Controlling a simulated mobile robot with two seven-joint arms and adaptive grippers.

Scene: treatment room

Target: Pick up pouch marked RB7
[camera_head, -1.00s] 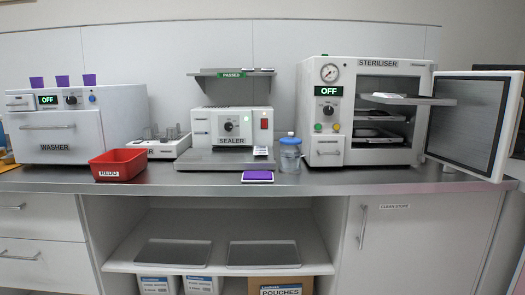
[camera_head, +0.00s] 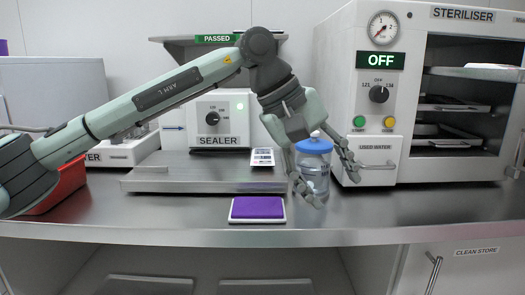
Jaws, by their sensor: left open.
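No marking RB7 can be read in the head view. A small white packet or card with dark print (camera_head: 263,157) lies at the right front of the sealer (camera_head: 219,120); its print is too small to read. A pale flat item (camera_head: 490,72) lies on the steriliser's upper, pulled-out tray. My left gripper (camera_head: 336,190) is open and empty, fingers pointing down. It hangs in front of a clear jar with a blue lid (camera_head: 315,146), to the right of the printed packet; whether it touches the jar I cannot tell. My right gripper is not in view.
A purple pad (camera_head: 258,208) lies at the counter's front edge. The steriliser (camera_head: 350,95) stands open at right. A red bin (camera_head: 68,188) is partly behind my left arm. A shelf marked PASSED (camera_head: 170,41) hangs above the sealer. The counter (camera_head: 150,215) is clear left of the pad.

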